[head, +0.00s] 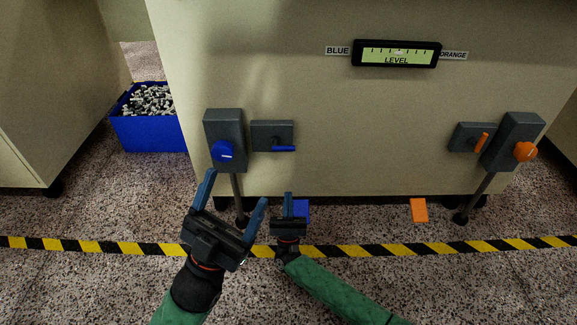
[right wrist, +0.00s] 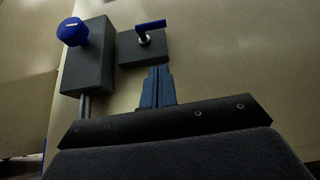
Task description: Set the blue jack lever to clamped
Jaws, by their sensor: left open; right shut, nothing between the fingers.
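The blue jack lever (head: 284,149) lies about horizontal on a dark grey plate (head: 270,130) on the cabinet's front. In the right wrist view the blue lever (right wrist: 151,25) is a short bar on a post, above my fingers. The blue jack's round knob (head: 223,152) sits on the grey box to the left of the plate. My right gripper (head: 288,195) is shut and empty, below the lever and apart from it in the picture. Its closed fingers (right wrist: 158,70) point up toward the plate. My left gripper (head: 236,188) is open and empty, below the knob.
An orange lever (head: 481,142), tilted near upright, and an orange knob (head: 525,151) are on the right. A level gauge (head: 397,54) is above. A blue foot block (head: 302,207) and an orange block (head: 419,210) are low down. A blue bin (head: 147,132) stands left.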

